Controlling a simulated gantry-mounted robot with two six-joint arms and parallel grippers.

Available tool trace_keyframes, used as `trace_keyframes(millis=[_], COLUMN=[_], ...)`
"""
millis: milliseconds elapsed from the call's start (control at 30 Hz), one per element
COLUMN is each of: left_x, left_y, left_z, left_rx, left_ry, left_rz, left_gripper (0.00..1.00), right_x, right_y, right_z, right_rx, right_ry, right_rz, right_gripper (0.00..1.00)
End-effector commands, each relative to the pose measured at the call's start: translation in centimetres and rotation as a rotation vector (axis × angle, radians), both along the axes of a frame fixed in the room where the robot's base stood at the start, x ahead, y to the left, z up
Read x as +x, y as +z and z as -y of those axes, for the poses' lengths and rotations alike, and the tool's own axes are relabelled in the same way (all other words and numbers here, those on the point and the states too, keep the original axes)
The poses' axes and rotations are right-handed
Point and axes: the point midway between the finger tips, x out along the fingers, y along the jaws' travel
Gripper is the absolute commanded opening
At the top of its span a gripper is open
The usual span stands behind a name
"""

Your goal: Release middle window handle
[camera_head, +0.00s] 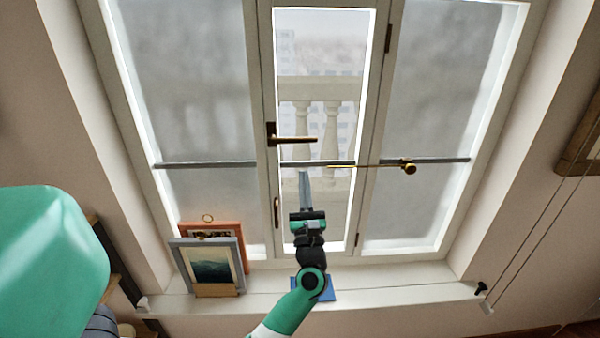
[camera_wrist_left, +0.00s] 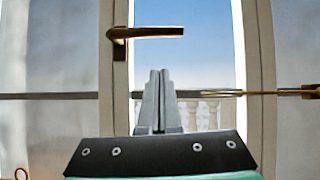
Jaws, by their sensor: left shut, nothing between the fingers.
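The middle window handle (camera_head: 292,140) is a dark bronze lever on the left frame of the narrow middle pane. Its lever points right, level, across the glass. It also shows in the left wrist view (camera_wrist_left: 146,33), above my fingertips. My left gripper (camera_head: 303,172) is shut and empty, a little below the lever in the picture and apart from it. In the left wrist view my left gripper (camera_wrist_left: 159,72) shows its two fingers pressed together, pointing up. The middle window (camera_head: 318,60) looks closed in its frame. My right gripper is not in view.
A brass rod with a round knob (camera_head: 408,168) crosses the middle pane's right side at the grey crossbar's height. Framed pictures (camera_head: 210,265) stand on the sill at the left. A blue item (camera_head: 327,290) lies on the sill behind my arm.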

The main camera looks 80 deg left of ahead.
Motion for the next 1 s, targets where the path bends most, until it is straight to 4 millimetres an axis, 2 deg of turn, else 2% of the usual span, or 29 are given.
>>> trace_keyframes(millis=[33,200,400,1000], left_x=[0.0,-0.3,-0.6,-0.6], left_y=[-0.6,-2.5,-3.7,-3.8], left_z=[1.1,4.1,5.9,6.1], left_rx=[-0.002,-0.002,0.000,0.000], left_ry=[-0.004,-0.003,-0.001,0.001], left_rz=[-0.003,-0.002,-0.001,0.001], left_gripper=[0.00,0.00,0.00,0.00], right_x=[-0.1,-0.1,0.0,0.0], right_y=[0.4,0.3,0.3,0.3], right_z=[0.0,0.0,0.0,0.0], right_rx=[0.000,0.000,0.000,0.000], right_ry=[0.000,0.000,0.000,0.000], right_rz=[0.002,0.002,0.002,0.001], right_gripper=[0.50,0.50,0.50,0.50])
